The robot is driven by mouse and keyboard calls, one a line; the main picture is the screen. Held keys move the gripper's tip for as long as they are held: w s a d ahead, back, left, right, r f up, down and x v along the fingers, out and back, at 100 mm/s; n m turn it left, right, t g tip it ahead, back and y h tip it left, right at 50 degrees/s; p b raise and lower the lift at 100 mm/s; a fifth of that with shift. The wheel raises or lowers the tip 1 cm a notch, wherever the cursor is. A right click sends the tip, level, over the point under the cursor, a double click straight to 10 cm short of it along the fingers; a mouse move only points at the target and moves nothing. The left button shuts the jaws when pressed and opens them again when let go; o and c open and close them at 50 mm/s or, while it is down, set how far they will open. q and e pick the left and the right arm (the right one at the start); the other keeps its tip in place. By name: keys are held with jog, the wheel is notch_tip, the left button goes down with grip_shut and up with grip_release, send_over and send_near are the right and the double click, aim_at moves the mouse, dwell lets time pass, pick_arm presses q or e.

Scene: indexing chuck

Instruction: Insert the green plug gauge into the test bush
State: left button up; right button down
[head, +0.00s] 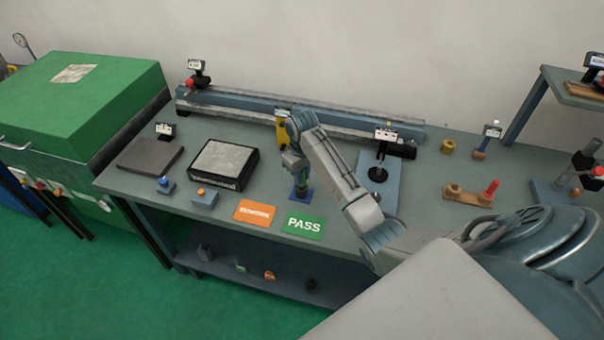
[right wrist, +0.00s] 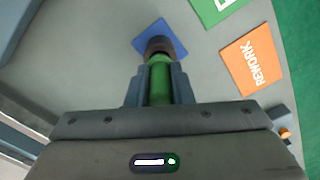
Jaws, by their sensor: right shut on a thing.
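My right gripper (head: 298,172) points down over a small blue pad (head: 306,196) near the middle of the bench. It is shut on the green plug gauge (right wrist: 159,80), whose green body shows between the fingers (right wrist: 159,88) in the right wrist view. Below the green body, a dark round piece, apparently the test bush (right wrist: 159,45), stands on the blue pad (right wrist: 173,36). The gauge's lower end meets or overlaps this dark piece in the view. I cannot tell whether the end is inside it or only above it. My left gripper is not in view.
An orange REWORK card (head: 255,210) and a green PASS card (head: 303,225) lie in front. A wooden stand (head: 467,198) with a red-handled piece (head: 490,189) is at the right. A black-framed block (head: 225,165) and a grey fixture plate (head: 373,190) flank the arm.

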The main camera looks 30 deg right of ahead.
jog(key=shift+f, duration=1)
dwell(0.7)
dwell(1.0)
jog(key=shift+r, duration=4)
jog(key=shift+f, duration=0.1)
